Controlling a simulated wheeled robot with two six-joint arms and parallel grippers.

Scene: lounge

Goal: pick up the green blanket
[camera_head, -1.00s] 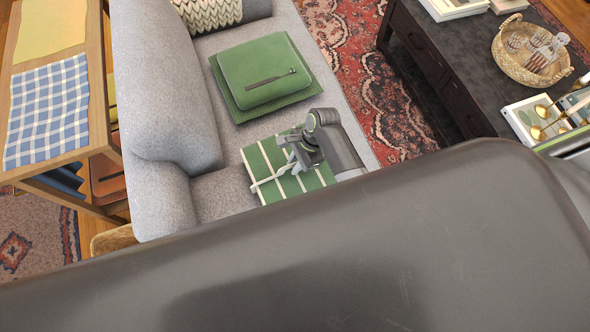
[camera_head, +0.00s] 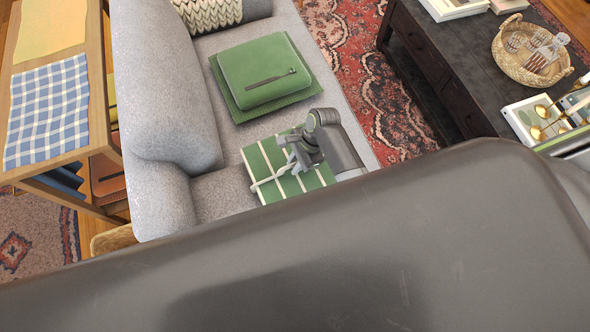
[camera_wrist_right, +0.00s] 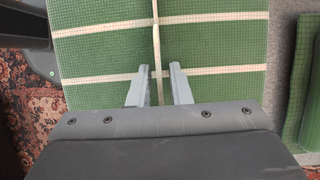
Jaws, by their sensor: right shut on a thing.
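The green blanket with cream stripes (camera_head: 309,182) lies folded on the near end of the grey sofa seat. In the right wrist view the blanket (camera_wrist_right: 215,45) fills the upper middle, with crossing cream lines. My right gripper (camera_head: 274,172) comes down over it from the right. In the right wrist view my right gripper (camera_wrist_right: 157,72) has its two pale fingers on either side of a cream stripe, shut on the blanket's cloth. The fingers and palm hide part of the blanket. My left gripper is not in view.
A dark table (camera_head: 440,50) with a basket (camera_head: 507,60) stands right, across a red rug (camera_head: 365,75). A wooden table (camera_head: 100,75) stands left.

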